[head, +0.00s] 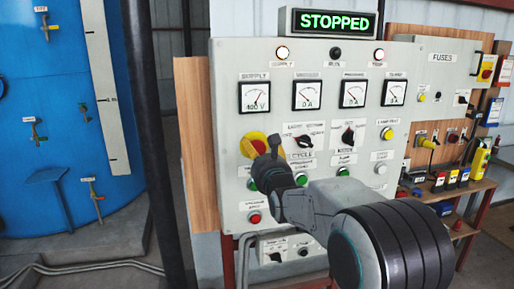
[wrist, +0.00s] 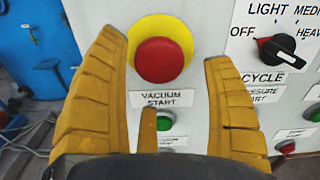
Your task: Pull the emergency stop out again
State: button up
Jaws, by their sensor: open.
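The emergency stop is a red mushroom button (wrist: 160,60) on a round yellow plate (wrist: 181,22), on the grey panel. In the head view the emergency stop (head: 258,146) shows at the panel's left, partly behind my gripper. My gripper (wrist: 163,48) is open in front of the panel. Its ochre fingers stand on the left and right of the red button, with visible gaps to it, and a shorter finger shows below it. Nothing is held. I cannot tell how far the fingertips are from the panel.
A green vacuum start button (wrist: 164,120) lies just below the emergency stop. A black-and-red selector knob (wrist: 280,50) is to its right. The lit sign (head: 335,22) reads STOPPED. A blue tank (head: 60,120) stands left, and a wooden bench (head: 475,187) right.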

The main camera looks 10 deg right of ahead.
jog(key=shift+w+p, duration=0.55)
jog(key=shift+w, duration=1.15)
jog(key=shift+c, duration=0.5)
